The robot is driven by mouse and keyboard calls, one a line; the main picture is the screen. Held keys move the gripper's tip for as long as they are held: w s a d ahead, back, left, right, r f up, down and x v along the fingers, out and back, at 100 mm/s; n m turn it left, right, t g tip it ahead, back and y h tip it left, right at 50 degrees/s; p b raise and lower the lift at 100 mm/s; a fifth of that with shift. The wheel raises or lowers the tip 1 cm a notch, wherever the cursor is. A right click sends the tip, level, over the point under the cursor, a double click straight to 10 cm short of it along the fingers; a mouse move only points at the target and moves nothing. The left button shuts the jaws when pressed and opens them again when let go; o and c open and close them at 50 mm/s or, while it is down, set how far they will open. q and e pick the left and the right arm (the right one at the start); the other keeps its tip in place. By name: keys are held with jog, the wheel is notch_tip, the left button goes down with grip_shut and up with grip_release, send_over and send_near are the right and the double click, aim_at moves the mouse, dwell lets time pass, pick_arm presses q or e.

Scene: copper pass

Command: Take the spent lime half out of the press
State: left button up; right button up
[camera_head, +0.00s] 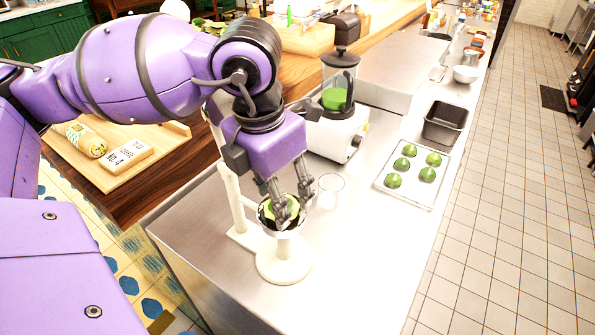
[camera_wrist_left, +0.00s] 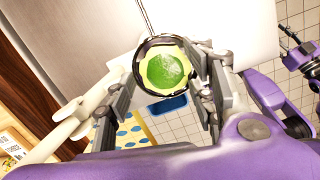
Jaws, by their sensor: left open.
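The spent lime half (camera_wrist_left: 165,71) is a green disc with a pale rim, lying in the dark-rimmed cup of the press. In the head view the lime half (camera_head: 268,207) is partly hidden by my fingers. The white press (camera_head: 284,262) stands on the steel counter with its round base and upright post. My left gripper (camera_head: 288,212) points down at the cup, open. In the left wrist view its fingers (camera_wrist_left: 167,72) lie on either side of the cup; I cannot tell whether they touch the lime. My right gripper (camera_wrist_left: 302,60) shows at the right edge of that view, its opening unclear.
A clear glass (camera_head: 330,186) stands close right of the press. A blender (camera_head: 338,110) is behind it. A tray (camera_head: 412,177) with several green pieces and a dark pan (camera_head: 444,122) stand to the right. The counter's front right is clear.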

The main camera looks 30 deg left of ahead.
pick_arm(q)
jog(key=shift+f, duration=0.1)
jog(key=shift+c, duration=0.3)
jog(key=c, duration=0.7)
jog(key=shift+o, duration=0.2)
